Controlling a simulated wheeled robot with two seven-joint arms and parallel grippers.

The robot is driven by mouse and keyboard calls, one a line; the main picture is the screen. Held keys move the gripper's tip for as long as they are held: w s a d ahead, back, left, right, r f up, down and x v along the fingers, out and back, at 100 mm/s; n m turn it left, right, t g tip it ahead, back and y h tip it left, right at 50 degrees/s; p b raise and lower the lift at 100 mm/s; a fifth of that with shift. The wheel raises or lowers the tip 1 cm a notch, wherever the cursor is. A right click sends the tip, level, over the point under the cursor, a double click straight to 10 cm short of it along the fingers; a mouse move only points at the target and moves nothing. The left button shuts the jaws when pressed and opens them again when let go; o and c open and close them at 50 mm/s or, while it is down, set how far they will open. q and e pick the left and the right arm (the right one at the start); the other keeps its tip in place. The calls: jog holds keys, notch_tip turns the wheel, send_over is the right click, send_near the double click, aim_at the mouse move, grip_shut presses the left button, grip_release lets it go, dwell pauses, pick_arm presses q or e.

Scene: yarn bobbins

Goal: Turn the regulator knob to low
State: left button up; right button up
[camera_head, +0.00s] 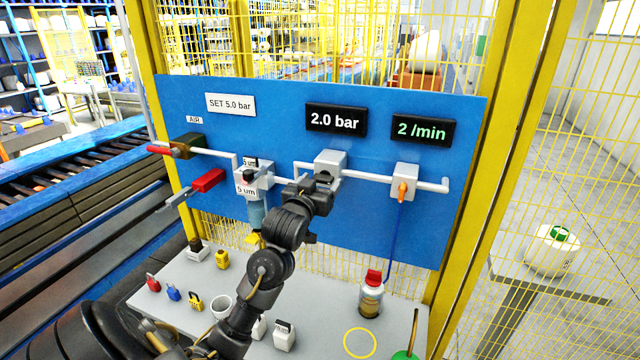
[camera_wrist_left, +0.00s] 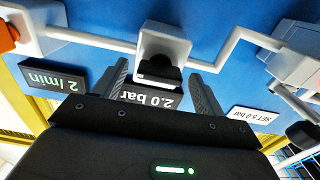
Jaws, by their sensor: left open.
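The regulator (camera_head: 330,161) is a light grey block on the white pipe of the blue panel, under a black display (camera_head: 336,120) reading "2.0 bar". A white sign (camera_head: 231,104) reads "SET 5.0 bar". In the left wrist view, which is upside down, the black regulator knob (camera_wrist_left: 158,78) sits on the grey block (camera_wrist_left: 164,46). My left gripper (camera_head: 318,184) is at the regulator and covers the knob's lower side in the head view. My right gripper is not in view.
Left of the regulator are a filter (camera_head: 254,190) and a red-handled valve (camera_head: 186,147). Right of it is a block with an orange lever (camera_head: 403,190) under a "2 /min" display (camera_head: 422,131). A grey table (camera_head: 330,318) below carries small coloured items and a bottle (camera_head: 371,298).

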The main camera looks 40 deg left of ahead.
pick_arm(q)
jog(key=v, duration=1)
jog(key=shift+s, duration=0.3)
jog(key=shift+w+d, duration=0.1)
